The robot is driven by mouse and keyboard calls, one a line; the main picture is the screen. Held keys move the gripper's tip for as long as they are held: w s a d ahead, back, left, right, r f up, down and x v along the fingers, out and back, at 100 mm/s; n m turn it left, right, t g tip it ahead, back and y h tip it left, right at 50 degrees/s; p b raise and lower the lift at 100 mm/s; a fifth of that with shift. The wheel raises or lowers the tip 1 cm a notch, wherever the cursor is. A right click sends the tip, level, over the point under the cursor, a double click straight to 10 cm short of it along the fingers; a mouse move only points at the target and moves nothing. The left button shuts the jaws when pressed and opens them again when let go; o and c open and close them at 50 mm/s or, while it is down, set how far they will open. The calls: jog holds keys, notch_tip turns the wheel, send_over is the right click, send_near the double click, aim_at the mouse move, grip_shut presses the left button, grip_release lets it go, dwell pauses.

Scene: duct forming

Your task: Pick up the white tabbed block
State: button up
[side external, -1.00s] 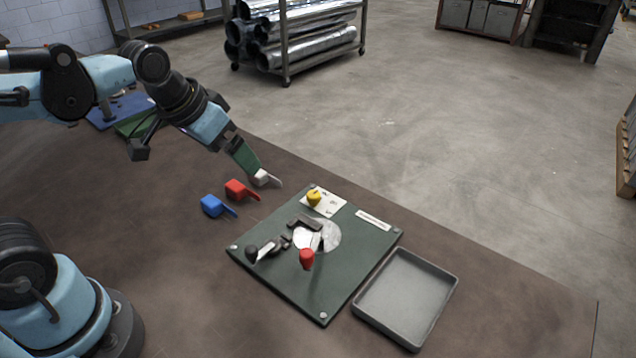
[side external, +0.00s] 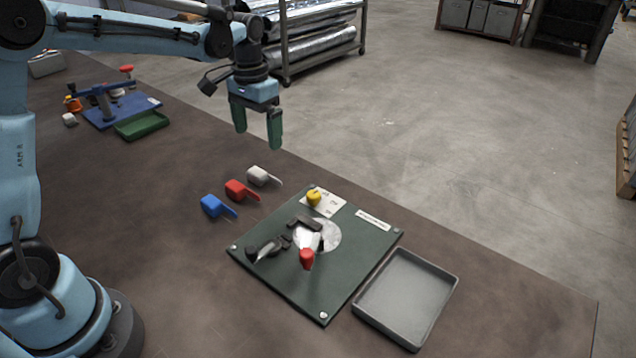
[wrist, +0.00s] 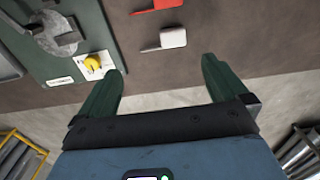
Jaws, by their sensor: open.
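The white tabbed block (side external: 259,175) lies on the brown table, behind the red tabbed block (side external: 238,189) and the blue tabbed block (side external: 213,206) in the side view. Its thin tab points right. In the wrist view the white block (wrist: 172,38) lies beyond the fingertips, between them and a little toward the right one, with the red block (wrist: 160,4) partly cut off at the top edge. My gripper (side external: 258,142) is open and empty, fingers pointing down, raised above the table near the white block. Nothing is between the green fingers (wrist: 160,75).
A dark green board (side external: 335,275) with a clamp, a red knob and a yellow knob (side external: 314,197) lies to the right of the blocks. A grey tray (side external: 405,297) sits beside it. A blue fixture and green tray (side external: 142,125) stand at the back left.

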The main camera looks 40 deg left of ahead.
aim_at(264, 174)
jog(key=f, duration=1.1)
jog(key=shift+w, duration=0.2)
jog(key=c, duration=0.7)
jog(key=shift+r, duration=0.1)
